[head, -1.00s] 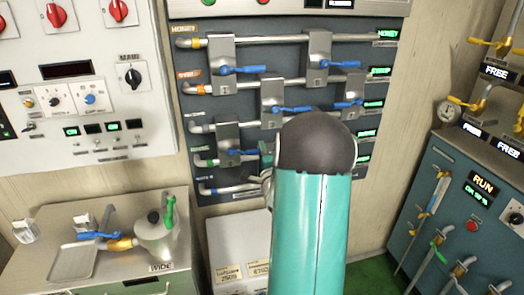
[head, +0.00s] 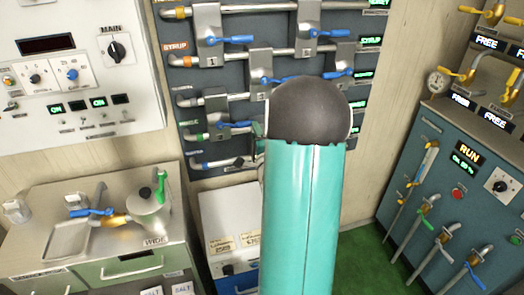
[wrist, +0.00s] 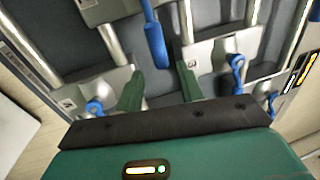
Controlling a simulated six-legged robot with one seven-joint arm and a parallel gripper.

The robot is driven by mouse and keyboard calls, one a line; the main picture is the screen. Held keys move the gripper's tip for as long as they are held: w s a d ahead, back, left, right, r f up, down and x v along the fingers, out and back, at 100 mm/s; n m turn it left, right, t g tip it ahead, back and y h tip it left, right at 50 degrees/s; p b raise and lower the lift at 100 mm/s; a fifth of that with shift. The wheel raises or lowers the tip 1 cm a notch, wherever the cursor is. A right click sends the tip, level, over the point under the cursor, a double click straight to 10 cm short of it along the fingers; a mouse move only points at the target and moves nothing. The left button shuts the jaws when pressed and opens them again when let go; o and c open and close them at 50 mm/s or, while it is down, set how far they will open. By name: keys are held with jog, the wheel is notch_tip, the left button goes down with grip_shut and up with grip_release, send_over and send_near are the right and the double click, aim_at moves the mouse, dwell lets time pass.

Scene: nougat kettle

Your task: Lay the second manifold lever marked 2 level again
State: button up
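The manifold (head: 230,90) is a dark panel with steel pipes, grey brackets and several blue levers. In the head view one blue lever (head: 232,39) is upper left, another (head: 316,32) upper right and one (head: 233,126) lower left; these look roughly level. The end of a blue lever (wrist: 155,45) lies between the fingertips in the picture; contact cannot be told. My arm hides most of the gripper in the head view.
More blue levers (wrist: 95,106) and (wrist: 237,68) flank my gripper in the wrist view. A teal cabinet (head: 430,165) stands right. Green floor (head: 360,245) shows between.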

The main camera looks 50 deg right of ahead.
jog(key=v, duration=0.9)
jog(key=shift+w+r, duration=0.1)
jog(key=shift+w, duration=0.05)
jog(key=w+a+r+n+g+y, duration=0.2)
jog(key=w+a+n+y, duration=0.15)
jog(key=a+n, duration=0.35)
jog(key=w+a+r+n+g+y, duration=0.25)
jog(key=w+a+n, duration=0.2)
jog(key=a, duration=0.55)
jog(key=s+a+r+n+g+y, duration=0.1)
jog(key=s+a+n+g+y, duration=0.1)
jog(key=s+a+n, duration=0.5)
jog(key=s+a+r+n+g+y, duration=0.2)
jog(key=s+a+n, duration=0.4)
jog(key=s+a, duration=0.3)
jog(key=a+g+y, duration=0.1)
jog(key=a+g, duration=0.1)
jog(key=a, duration=0.2)
jog(key=shift+n+y, duration=0.3)
jog(key=shift+n, duration=0.05)
jog(key=shift+g, duration=0.25)
